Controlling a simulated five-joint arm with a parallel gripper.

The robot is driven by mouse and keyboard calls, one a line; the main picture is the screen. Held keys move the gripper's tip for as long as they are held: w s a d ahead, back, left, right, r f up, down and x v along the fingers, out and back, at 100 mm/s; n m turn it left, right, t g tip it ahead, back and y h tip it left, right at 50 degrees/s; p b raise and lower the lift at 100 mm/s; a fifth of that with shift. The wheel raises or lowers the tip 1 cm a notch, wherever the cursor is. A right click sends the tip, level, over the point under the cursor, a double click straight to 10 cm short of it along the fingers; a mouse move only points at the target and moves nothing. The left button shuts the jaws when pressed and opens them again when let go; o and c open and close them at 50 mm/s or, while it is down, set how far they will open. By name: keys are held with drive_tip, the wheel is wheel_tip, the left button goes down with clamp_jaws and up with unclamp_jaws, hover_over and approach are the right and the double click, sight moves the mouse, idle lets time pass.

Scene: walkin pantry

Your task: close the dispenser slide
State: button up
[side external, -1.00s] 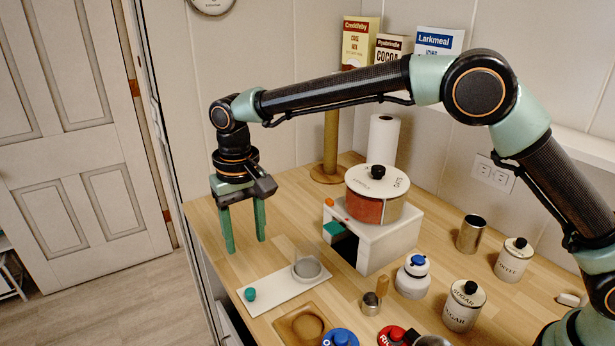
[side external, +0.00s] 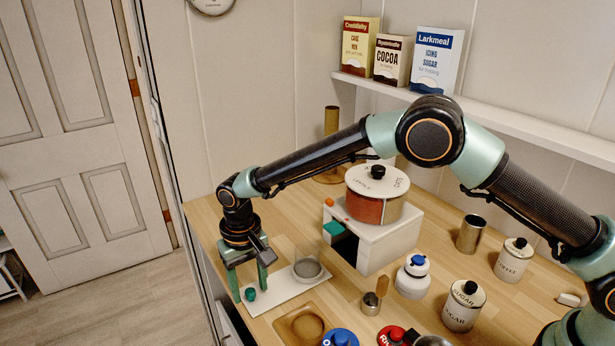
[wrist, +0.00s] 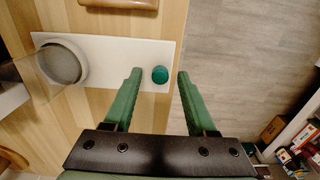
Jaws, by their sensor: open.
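The white flat plate (side external: 280,292) lies on the wooden counter with a teal knob (side external: 250,294) at its left end and a clear round cup (side external: 307,269) at its other end. I take it to be the slide. It lies out in front of the white dispenser box (side external: 385,244), which has a dark opening on its left face. My gripper (side external: 250,293) points down, open and empty, with one finger on each side of the knob. The wrist view shows the knob (wrist: 160,74) between the fingertips, with a gap on both sides.
A lidded canister (side external: 376,205) sits on the box. A wooden tray (side external: 303,325) lies close in front of the plate. A white bottle (side external: 412,278), a small metal cup (side external: 371,303) and jars stand to the right. The counter's left edge is near my gripper.

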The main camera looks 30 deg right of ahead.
drive_tip(key=shift+f, duration=0.15)
clamp_jaws()
idle(1.4)
